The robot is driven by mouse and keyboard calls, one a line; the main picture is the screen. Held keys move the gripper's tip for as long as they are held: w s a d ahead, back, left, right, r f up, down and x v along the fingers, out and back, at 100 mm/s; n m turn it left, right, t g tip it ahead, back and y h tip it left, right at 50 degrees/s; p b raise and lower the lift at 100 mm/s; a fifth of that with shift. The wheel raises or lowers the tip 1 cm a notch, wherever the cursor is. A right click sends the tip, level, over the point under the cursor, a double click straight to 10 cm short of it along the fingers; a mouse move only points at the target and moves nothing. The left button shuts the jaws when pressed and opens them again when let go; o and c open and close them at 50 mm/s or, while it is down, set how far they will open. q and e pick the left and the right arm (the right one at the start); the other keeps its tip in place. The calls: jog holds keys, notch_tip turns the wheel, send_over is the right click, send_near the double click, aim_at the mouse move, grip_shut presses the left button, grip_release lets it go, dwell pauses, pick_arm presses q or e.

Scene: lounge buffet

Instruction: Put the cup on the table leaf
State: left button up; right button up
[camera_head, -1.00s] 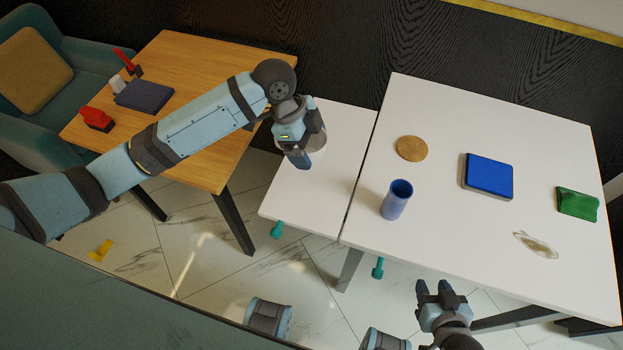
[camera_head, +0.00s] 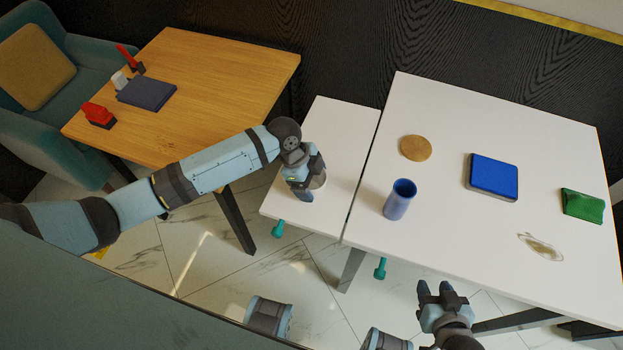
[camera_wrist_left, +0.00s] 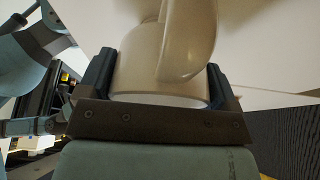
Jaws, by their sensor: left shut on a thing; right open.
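The cup (camera_wrist_left: 140,70) is off-white with a curved handle, and it fills the middle of the left wrist view. My left gripper (camera_wrist_left: 158,82) is shut on it, one finger on each side. In the head view my left gripper (camera_head: 304,188) is over the front part of the white table leaf (camera_head: 340,135), and only a pale bit of the cup shows beside the fingers. I cannot tell whether the cup touches the leaf. My right gripper (camera_head: 438,292) is open and empty in front of the white table.
The white table (camera_head: 450,225) right of the leaf holds a blue cylinder (camera_head: 398,203), a round cork mat (camera_head: 415,148), a blue box (camera_head: 492,176), a green object (camera_head: 582,205) and a stain (camera_head: 540,246). A wooden table (camera_head: 225,75) stands left. The leaf's back is clear.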

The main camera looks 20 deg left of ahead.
pick_arm(q)
jog(key=o, duration=0.8)
jog(key=v, duration=1.2)
jog(key=shift+r+p, duration=0.1)
jog(key=shift+p, duration=0.25)
jog(key=shift+s, duration=0.15)
